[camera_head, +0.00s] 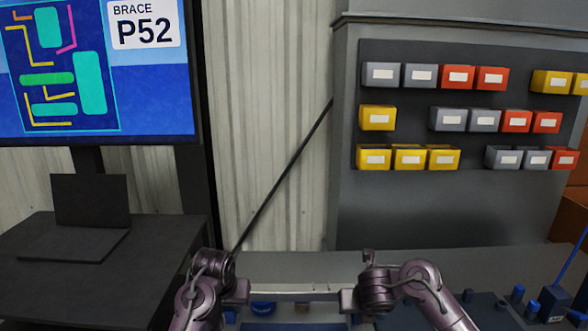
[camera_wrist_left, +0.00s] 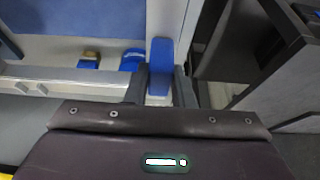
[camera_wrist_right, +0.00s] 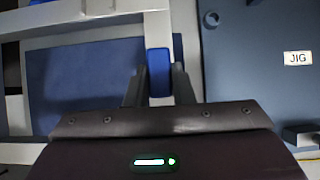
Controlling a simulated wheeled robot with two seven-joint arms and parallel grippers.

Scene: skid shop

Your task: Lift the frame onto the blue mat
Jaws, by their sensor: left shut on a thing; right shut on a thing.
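The frame (camera_head: 297,287) is a pale grey structure of flat bars; its far bar spans between my two grippers in the head view. My left gripper (camera_head: 245,291) is shut on it at a blue grip piece (camera_wrist_left: 160,62). My right gripper (camera_head: 347,299) is shut on it at another blue grip piece (camera_wrist_right: 158,68). Frame bars also show in the left wrist view (camera_wrist_left: 55,73) and the right wrist view (camera_wrist_right: 95,24). A dark blue flat surface, likely the blue mat (camera_wrist_right: 80,85), shows through the frame; whether they touch is unclear.
A dark plate labelled JIG (camera_wrist_right: 250,65) lies beside the frame. Several blue parts and a blue block (camera_head: 553,299) stand at the right. A desk with a laptop (camera_head: 90,208) and a screen (camera_head: 95,75) are at left. Bins (camera_head: 457,77) hang on the back panel (camera_head: 400,200).

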